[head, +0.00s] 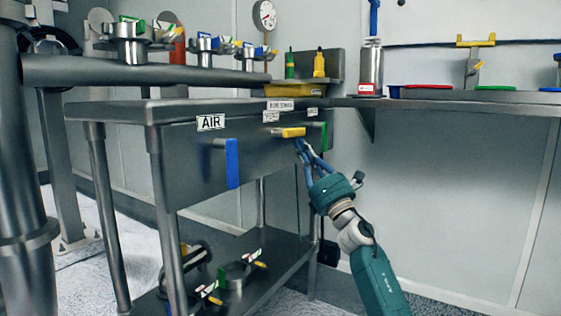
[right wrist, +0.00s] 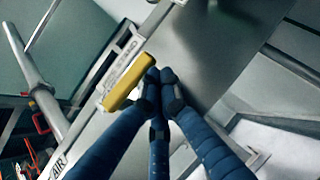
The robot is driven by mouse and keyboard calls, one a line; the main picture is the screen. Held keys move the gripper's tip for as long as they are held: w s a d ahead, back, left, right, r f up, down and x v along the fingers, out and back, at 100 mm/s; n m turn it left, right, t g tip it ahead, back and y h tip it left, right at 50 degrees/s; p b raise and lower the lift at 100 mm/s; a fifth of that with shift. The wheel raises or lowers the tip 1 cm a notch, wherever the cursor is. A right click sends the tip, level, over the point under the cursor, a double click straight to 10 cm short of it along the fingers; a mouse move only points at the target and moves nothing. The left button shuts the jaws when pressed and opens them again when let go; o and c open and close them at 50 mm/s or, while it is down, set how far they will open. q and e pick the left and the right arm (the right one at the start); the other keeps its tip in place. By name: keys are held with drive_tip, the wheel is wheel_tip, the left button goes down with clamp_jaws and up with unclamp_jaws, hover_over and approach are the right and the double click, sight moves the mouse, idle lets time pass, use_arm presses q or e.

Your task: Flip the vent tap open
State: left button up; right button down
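Several lever taps are on the front of the grey steel bench. The blue lever (head: 232,164) hangs down under the AIR label (head: 210,122). The yellow lever (head: 293,132) lies crosswise under a label too small to read surely. The green lever (head: 323,135) hangs at the right end. I cannot read which tap is marked vent. My right gripper (head: 299,142) is just below the yellow lever. In the right wrist view its fingertips (right wrist: 162,78) are drawn together, empty, close beside the yellow lever (right wrist: 129,82); contact is unclear. My left gripper is not in view.
The bench top (head: 190,108) overhangs the taps. A lower shelf (head: 265,266) holds clamps and rings. A wall shelf (head: 450,103) at the right carries a steel cylinder (head: 371,66) and coloured lids. A thick grey pipe crosses at the left. Floor to the right is clear.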

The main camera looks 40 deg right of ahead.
idle(0.6)
drive_tip(key=s+d+f, duration=0.1)
drive_tip(key=s+f, duration=0.2)
drive_tip(key=f, duration=0.2)
drive_tip(key=s+d+f+b, duration=0.1)
drive_tip(key=s+f, duration=0.2)
drive_tip(key=f, duration=0.3)
drive_tip(key=shift+s+d, duration=0.2)
drive_tip(key=shift+s, duration=0.1)
